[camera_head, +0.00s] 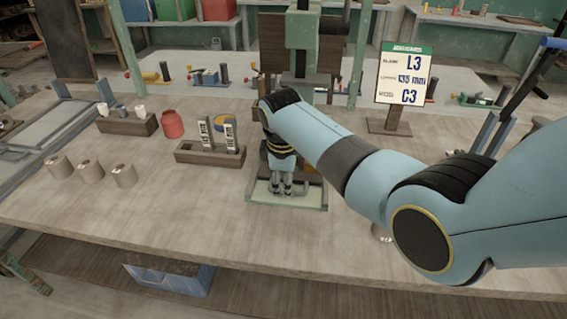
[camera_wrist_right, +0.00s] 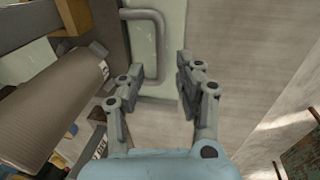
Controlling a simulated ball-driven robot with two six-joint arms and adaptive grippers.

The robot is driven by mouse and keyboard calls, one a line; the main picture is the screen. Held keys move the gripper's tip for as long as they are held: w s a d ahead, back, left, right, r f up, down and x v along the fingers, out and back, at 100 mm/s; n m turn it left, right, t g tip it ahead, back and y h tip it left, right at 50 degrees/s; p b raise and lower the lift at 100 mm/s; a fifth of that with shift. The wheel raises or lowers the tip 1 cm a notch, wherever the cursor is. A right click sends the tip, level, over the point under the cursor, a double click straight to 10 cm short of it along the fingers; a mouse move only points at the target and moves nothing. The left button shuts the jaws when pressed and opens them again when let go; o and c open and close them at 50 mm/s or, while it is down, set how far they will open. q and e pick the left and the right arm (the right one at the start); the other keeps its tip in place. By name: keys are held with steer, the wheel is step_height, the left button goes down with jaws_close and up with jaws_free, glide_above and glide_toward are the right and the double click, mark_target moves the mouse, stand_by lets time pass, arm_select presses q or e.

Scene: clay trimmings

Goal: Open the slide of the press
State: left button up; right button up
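The press (camera_head: 303,35) stands at the back middle of the bench, a green upright frame. Its slide (camera_head: 315,197) is a pale green plate low at the front, partly hidden by my right arm. My right gripper (camera_head: 282,190) points down over this plate. In the right wrist view, the right gripper (camera_wrist_right: 160,68) is open, its two fingers apart. A grey U-shaped handle (camera_wrist_right: 159,40) on the pale green plate shows between and beyond the fingertips. I cannot tell whether the fingers touch it. My left gripper is not in view.
A wooden rack (camera_head: 210,154) with labelled upright pieces stands left of the slide. A red jar (camera_head: 172,125) and several pale cylinders (camera_head: 92,172) are further left. A sign (camera_head: 403,75) stands at right. The bench front (camera_head: 190,215) is clear.

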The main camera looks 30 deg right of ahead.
step_height(320, 180, up, 9)
steer(key=s+a, duration=0.1)
steer(key=shift+s, duration=0.25)
stand_by(0.4)
